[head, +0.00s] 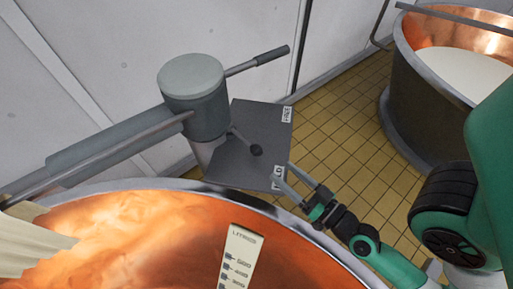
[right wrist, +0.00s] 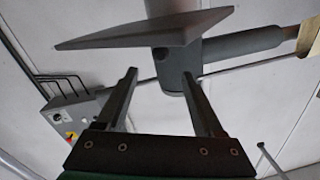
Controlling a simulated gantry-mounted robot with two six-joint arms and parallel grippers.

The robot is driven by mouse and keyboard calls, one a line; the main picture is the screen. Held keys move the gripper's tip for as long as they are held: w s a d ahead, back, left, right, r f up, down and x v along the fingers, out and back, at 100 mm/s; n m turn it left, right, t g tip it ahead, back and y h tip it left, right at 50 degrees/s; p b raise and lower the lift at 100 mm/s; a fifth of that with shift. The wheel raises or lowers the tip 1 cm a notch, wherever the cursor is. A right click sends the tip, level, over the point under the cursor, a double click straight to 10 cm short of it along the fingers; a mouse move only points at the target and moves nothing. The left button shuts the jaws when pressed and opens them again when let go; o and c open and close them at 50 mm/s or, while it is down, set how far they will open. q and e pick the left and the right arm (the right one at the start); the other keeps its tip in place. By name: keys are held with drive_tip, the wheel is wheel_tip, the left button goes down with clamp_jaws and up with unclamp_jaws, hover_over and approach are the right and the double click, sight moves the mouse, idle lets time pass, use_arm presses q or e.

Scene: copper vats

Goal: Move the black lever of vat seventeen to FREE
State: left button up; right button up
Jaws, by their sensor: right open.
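A short lever with a black ball knob (head: 256,150) sticks out from the grey post head (head: 193,82) at the vat's rim. It lies over a dark grey plate (head: 270,135) with a white label (head: 287,114) at its far corner and another (head: 278,177) at its near corner; the small print is hard to read. The lever points toward the near label. My right gripper (head: 283,174) is open and empty by the plate's near corner, apart from the knob. In the right wrist view the plate (right wrist: 140,32) is seen from below, beyond the open fingers (right wrist: 159,75); the knob is hidden there.
The copper vat (head: 150,205) with a litre scale (head: 238,258) fills the front. A long grey arm (head: 110,148) and a thin handle (head: 258,59) extend from the post head. A second vat (head: 425,90) stands at the upper right. Tiled floor (head: 345,130) lies between.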

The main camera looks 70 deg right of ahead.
sight(255, 148)
drive_tip(key=shift+w+d+r+p, duration=0.15)
drive_tip(key=shift+w+p, duration=0.15)
drive_tip(key=p+x, duration=0.4)
drive_tip(key=shift+r, duration=0.35)
drive_tip(key=p+x, duration=0.1)
drive_tip(key=x, duration=0.3)
drive_tip(key=p+x, duration=0.1)
drive_tip(key=x, duration=0.1)
drive_tip(key=shift+w+d+f+p, duration=0.1)
drive_tip(key=shift+w+f+p, duration=0.1)
drive_tip(key=shift+f+p, duration=0.15)
drive_tip(key=shift+w+d, duration=0.2)
drive_tip(key=shift+w, duration=0.15)
clamp_jaws()
